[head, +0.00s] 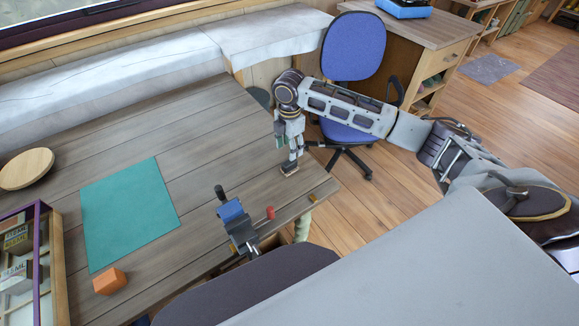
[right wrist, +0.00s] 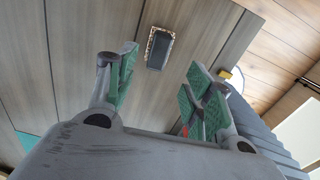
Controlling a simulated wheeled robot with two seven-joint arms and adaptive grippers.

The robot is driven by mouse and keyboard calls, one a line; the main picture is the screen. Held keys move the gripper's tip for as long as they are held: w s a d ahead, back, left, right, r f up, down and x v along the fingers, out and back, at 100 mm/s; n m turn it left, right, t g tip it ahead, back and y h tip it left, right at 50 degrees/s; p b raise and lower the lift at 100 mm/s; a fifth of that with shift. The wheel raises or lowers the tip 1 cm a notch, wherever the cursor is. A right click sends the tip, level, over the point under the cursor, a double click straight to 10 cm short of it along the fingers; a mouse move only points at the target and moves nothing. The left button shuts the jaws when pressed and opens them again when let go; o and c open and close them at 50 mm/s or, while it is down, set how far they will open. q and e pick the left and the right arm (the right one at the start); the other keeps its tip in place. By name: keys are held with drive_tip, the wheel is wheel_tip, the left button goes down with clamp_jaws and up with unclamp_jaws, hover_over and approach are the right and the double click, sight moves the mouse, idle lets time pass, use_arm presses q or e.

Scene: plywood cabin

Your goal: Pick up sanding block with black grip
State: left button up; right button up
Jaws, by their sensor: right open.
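The sanding block (right wrist: 160,48) shows in the right wrist view as a small block with a dark grip on top and a tan, speckled edge. It lies on the plank table, beyond and between the fingertips, not touched by them. In the head view it is a small dark shape (head: 289,168) near the table's right edge, partly hidden by the gripper. My right gripper (head: 290,143) points down just above it. In the right wrist view the gripper (right wrist: 160,84) is open and empty, with green pads on both fingers. My left gripper is not in view.
A blue vise (head: 232,213) with a red-ended handle is clamped at the table's near edge. A teal mat (head: 130,213), an orange block (head: 108,281) and a round wooden disc (head: 26,168) lie further left. A blue chair (head: 353,48) stands beyond the table's right edge.

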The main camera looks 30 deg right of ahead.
sight(290, 162)
wheel_tip(290, 162, down, 3)
drive_tip(key=shift+f, duration=0.5)
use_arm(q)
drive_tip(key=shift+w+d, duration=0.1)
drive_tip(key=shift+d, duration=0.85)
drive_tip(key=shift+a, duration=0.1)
